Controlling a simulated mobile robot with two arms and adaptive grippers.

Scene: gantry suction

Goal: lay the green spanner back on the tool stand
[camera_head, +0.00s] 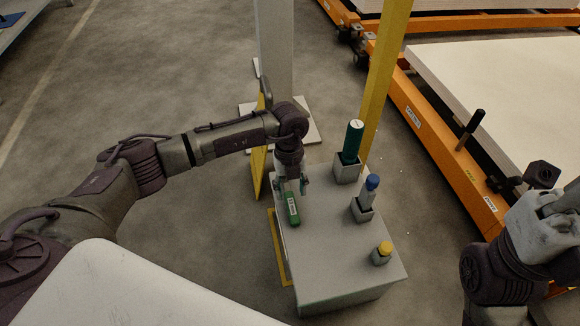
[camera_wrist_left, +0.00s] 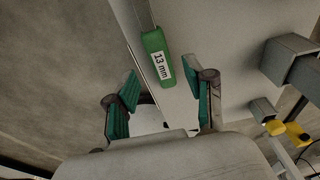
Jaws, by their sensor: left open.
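The green spanner (camera_head: 292,209), with a white label, appears to lie on the top of the grey tool stand (camera_head: 325,255), near its left edge. In the left wrist view its green end (camera_wrist_left: 158,58) reads "13 mm" and a metal shank runs up out of the frame. My left gripper (camera_head: 291,184) is open above the stand, right at the spanner. Its teal fingers (camera_wrist_left: 163,98) stand apart on either side of the green end's line, with clear gaps. My right arm shows at the right edge, but its fingertips cannot be made out.
On the stand are a dark green cylinder (camera_head: 352,142) in a square holder, a blue-capped tool (camera_head: 371,184) in another, and a small yellow-topped one (camera_head: 383,251). A yellow post (camera_head: 384,75) and a grey column (camera_head: 274,50) rise behind. Orange trolleys (camera_head: 440,142) stand at right.

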